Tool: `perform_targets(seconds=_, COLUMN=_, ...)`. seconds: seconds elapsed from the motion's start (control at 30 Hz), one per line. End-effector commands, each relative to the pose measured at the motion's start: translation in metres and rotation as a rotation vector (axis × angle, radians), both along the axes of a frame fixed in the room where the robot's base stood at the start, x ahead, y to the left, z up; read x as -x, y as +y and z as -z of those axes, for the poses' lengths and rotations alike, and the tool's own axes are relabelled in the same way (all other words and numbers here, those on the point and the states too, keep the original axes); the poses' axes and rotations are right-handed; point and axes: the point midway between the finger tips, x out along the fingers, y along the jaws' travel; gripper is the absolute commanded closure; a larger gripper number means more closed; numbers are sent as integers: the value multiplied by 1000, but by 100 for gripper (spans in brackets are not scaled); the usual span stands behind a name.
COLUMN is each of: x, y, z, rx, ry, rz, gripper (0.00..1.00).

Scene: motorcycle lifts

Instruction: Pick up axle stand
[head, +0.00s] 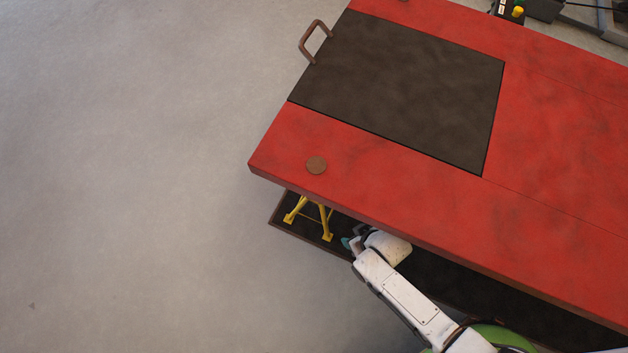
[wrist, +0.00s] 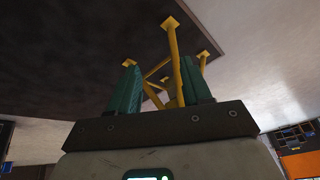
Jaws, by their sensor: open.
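The yellow axle stand (head: 312,215) stands on the dark base tray under the red lift top, in the head view. Its upper part is hidden by the lift top. My gripper (head: 347,243) is just right of the stand, low under the edge of the lift top. In the wrist view, the stand (wrist: 175,65) shows its yellow legs and feet, with part of it between the two green fingers of my gripper (wrist: 158,88). The fingers are open and apart. I cannot tell whether either one touches the stand.
The red lift top (head: 400,205) overhangs the stand and my gripper, with a dark panel (head: 405,85) and a handle (head: 303,42). The dark base tray (head: 275,222) has a raised edge. Grey floor at the left is clear.

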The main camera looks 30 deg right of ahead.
Motion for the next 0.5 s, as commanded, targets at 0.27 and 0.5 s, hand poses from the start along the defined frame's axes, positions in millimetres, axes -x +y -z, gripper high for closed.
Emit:
perform_targets(seconds=0.27, x=-44, y=10, z=3, rx=0, ry=-5, rz=-2, gripper=51)
perform_targets(seconds=0.5, x=-75, y=18, z=2, rx=0, ry=-1, rz=-1, gripper=51)
